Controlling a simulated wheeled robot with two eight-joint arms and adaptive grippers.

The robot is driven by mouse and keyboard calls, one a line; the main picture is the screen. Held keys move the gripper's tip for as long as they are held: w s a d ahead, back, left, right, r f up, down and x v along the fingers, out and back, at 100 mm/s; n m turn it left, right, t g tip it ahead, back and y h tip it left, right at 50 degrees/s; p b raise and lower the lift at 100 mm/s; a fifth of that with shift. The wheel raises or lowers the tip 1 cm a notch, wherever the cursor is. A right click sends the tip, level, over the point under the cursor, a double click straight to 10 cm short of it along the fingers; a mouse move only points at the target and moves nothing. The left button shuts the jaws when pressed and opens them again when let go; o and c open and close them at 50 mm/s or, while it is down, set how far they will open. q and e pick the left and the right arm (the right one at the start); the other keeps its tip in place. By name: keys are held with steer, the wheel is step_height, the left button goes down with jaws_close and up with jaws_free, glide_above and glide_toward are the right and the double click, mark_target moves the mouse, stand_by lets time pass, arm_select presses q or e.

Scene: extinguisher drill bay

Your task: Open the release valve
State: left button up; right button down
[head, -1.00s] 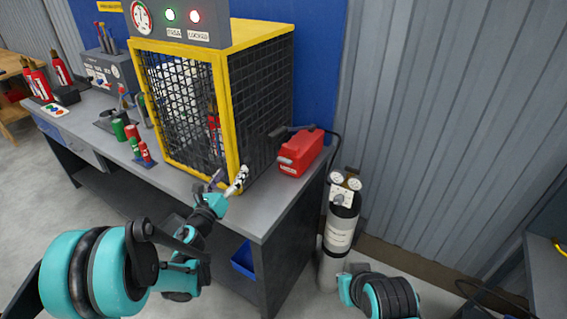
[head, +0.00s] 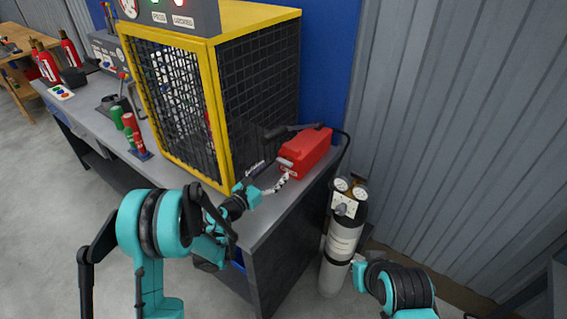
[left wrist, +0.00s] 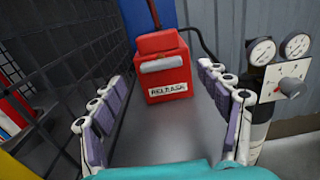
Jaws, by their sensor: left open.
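A red box (head: 308,149) stands on the bench, right of the cage. In the left wrist view its front (left wrist: 165,78) carries a white label reading RELEASE and a grey bar above it. A dark lever or handle (head: 285,131) reaches left from its top in the head view. My left gripper (head: 272,177) is open and empty in front of the box, near the bench's right end. In the left wrist view its fingers (left wrist: 162,82) stand either side of the box, apart from it. My right gripper is not in view; only part of the right arm shows.
A yellow-framed mesh cage (head: 222,110) stands close left of my left gripper. A grey cylinder with two gauges (head: 341,240) and a knob (left wrist: 291,87) stands right of the bench (head: 262,222). Red and green canisters (head: 130,125) sit at left. A dark hose runs behind the box.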

mark_target(282, 163)
arm_select(q)
steer(key=x, duration=0.4)
steer(key=shift+w+d+f+b, duration=0.15)
steer(key=shift+b, duration=0.25)
steer(key=shift+w+d, duration=0.25)
steer(key=shift+w, duration=0.2)
steer(key=c, duration=1.2)
